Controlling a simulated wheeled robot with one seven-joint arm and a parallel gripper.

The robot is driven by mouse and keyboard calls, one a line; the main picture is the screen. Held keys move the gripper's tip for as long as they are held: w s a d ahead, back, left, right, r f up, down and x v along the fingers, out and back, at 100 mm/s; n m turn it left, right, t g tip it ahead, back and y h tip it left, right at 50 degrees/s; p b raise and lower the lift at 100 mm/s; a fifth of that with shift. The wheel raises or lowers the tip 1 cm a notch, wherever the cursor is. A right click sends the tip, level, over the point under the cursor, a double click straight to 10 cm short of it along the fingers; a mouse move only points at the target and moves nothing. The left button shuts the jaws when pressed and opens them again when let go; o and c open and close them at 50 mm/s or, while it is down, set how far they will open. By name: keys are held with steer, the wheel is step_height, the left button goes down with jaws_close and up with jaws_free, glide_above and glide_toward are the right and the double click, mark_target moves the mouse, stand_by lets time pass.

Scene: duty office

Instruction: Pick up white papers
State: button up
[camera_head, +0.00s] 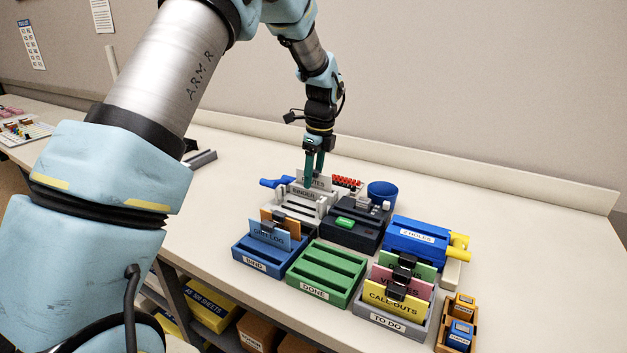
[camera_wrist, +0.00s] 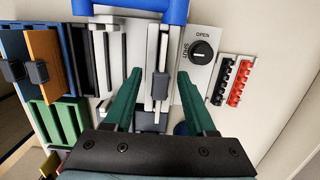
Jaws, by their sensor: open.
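White papers (camera_head: 318,181), with a label ending in "OTES", stand upright in the binder (camera_head: 304,191) at the back of the desk. In the wrist view their thin white top edges (camera_wrist: 153,50) show from above, with a dark grey clip (camera_wrist: 160,86) on them. My gripper (camera_head: 314,165) points down over the binder with green fingers. In the wrist view my gripper (camera_wrist: 159,74) is open, one finger on each side of the papers and clip, with gaps showing. The lower part of the papers is hidden by the binder.
Blue BIND tray (camera_head: 257,263), green DONE tray (camera_head: 327,270) and grey TO DO tray (camera_head: 381,323) stand in front. A dark device (camera_head: 353,233), a blue cup (camera_head: 382,193) and a blue punch-like box (camera_head: 415,238) are to the right.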

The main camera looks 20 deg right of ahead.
steer(key=shift+c, duration=0.3)
jaws_close()
stand_by(0.3)
